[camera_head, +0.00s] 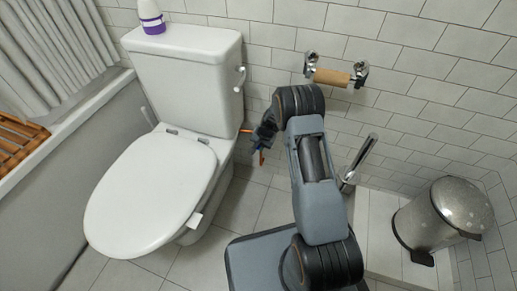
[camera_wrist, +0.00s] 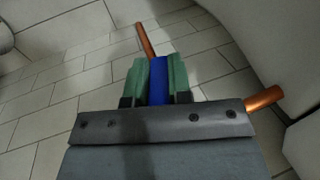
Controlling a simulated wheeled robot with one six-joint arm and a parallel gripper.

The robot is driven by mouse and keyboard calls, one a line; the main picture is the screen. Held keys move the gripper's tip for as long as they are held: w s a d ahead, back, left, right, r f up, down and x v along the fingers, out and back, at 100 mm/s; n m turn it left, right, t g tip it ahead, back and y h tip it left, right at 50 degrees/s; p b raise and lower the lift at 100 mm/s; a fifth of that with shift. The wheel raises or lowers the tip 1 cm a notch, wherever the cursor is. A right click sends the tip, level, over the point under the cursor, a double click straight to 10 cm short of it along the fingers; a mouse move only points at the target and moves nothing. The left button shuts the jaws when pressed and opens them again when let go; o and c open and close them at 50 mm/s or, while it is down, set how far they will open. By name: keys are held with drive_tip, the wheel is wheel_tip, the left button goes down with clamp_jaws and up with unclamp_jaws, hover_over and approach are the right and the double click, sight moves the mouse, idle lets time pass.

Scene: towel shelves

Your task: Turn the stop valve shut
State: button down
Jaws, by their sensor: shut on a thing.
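The stop valve shows in the wrist view as a blue handle (camera_wrist: 158,82) between the green finger pads of my gripper (camera_wrist: 156,66). The pads press on it from both sides. A copper pipe (camera_wrist: 146,41) runs away beyond the handle, and another copper pipe (camera_wrist: 264,98) sticks out at the right. The valve body is hidden behind my gripper. In the head view my gripper (camera_head: 263,137) is beside the toilet, low near the tiled wall. Short copper pipe ends (camera_head: 262,158) show around it there, but the blue handle cannot be made out.
The toilet (camera_head: 150,195) stands just left of my gripper, its lid down. A purple and white bottle (camera_head: 151,17) is on the cistern. A paper roll holder (camera_head: 333,77) is on the wall above. A toilet brush (camera_head: 356,165) and metal bin (camera_head: 443,215) stand at the right.

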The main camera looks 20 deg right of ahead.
drive_tip(key=y+b, duration=0.1)
drive_tip(key=f+t+y+b, duration=0.1)
drive_tip(key=b, duration=0.1)
drive_tip(key=shift+s+d+t+y, duration=0.15)
drive_tip(key=shift+d+t+y, duration=0.1)
drive_tip(key=shift+t+y, duration=0.05)
drive_tip(key=shift+s+d+r+t+y+b, duration=0.15)
drive_tip(key=shift+t+y+b, duration=0.55)
drive_tip(key=shift+y, duration=0.4)
drive_tip(key=shift+s+d+f+t+y, duration=0.1)
drive_tip(key=shift+f+t+y, duration=0.05)
drive_tip(key=shift+t+y, duration=0.9)
drive_tip(key=shift+w+a+f+t+y, duration=0.15)
drive_tip(key=shift+t+y, duration=0.55)
drive_tip(key=shift+y, duration=0.7)
drive_tip(key=shift+s+d+f+t+y, duration=0.2)
drive_tip(key=shift+t+y, duration=0.65)
drive_tip(key=shift+y, duration=0.4)
drive_tip(key=c, duration=1)
unclamp_jaws()
drive_tip(key=shift+c, duration=0.2)
drive_tip(key=p+v, duration=0.3)
drive_tip(key=v, duration=0.8)
drive_tip(key=shift+s+d+f, duration=0.15)
drive_tip(key=shift+d, duration=0.25)
